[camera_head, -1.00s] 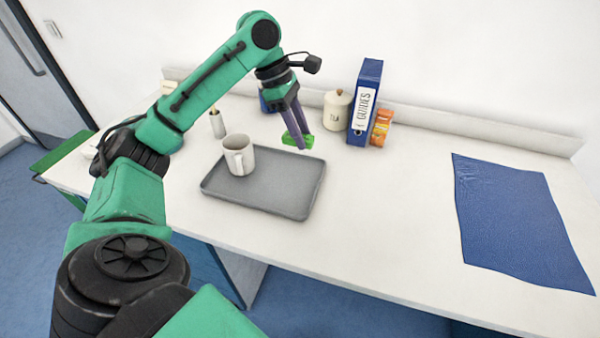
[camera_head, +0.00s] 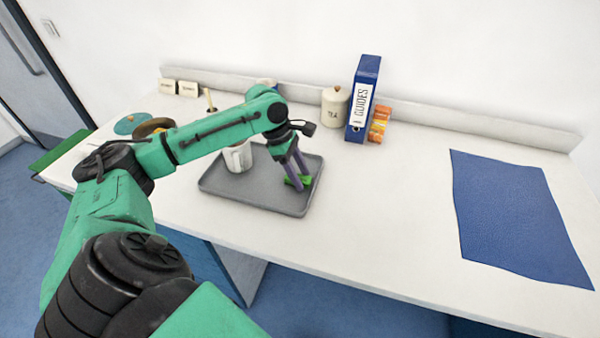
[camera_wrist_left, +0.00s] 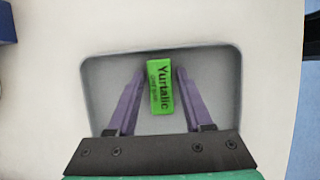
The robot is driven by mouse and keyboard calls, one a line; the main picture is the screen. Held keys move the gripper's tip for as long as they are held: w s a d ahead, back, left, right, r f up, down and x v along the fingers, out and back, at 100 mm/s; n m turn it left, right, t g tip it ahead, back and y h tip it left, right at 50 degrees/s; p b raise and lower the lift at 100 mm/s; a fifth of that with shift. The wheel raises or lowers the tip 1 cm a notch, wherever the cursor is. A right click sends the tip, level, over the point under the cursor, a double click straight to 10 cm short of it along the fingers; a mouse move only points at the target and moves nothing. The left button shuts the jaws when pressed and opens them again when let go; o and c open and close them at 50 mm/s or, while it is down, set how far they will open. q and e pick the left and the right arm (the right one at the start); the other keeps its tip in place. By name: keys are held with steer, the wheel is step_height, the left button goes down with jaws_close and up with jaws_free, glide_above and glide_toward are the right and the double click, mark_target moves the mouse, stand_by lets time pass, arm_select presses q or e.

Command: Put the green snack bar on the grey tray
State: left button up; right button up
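The green snack bar (camera_head: 294,184) is at the right part of the grey tray (camera_head: 245,194), between my left fingertips, and appears to lie on the tray. In the left wrist view the bar (camera_wrist_left: 160,88) shows its dark lettering, with a thin gap between it and each finger. My left gripper (camera_head: 299,181) points down over the tray; in the wrist view its two purple fingers (camera_wrist_left: 159,75) stand open on either side of the bar. The tray (camera_wrist_left: 215,93) surrounds them there. My right gripper is not in view.
A white mug (camera_head: 237,158) stands on the tray's left part, partly behind my arm. A blue binder (camera_head: 364,98), orange packets (camera_head: 379,122) and a tea canister (camera_head: 335,108) stand at the back. A blue mat (camera_head: 520,215) lies right; the worktop between is clear.

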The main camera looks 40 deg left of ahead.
arm_select(q)
steer(key=shift+o, duration=0.3)
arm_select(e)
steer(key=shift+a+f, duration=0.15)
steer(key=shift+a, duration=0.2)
arm_select(q)
steer(key=shift+a+r, duration=0.15)
steer(key=shift+r, duration=0.2)
steer(key=v, duration=1.1)
steer(key=shift+r, duration=0.25)
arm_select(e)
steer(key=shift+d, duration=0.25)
arm_select(q)
steer(key=shift+s+a, duration=0.1)
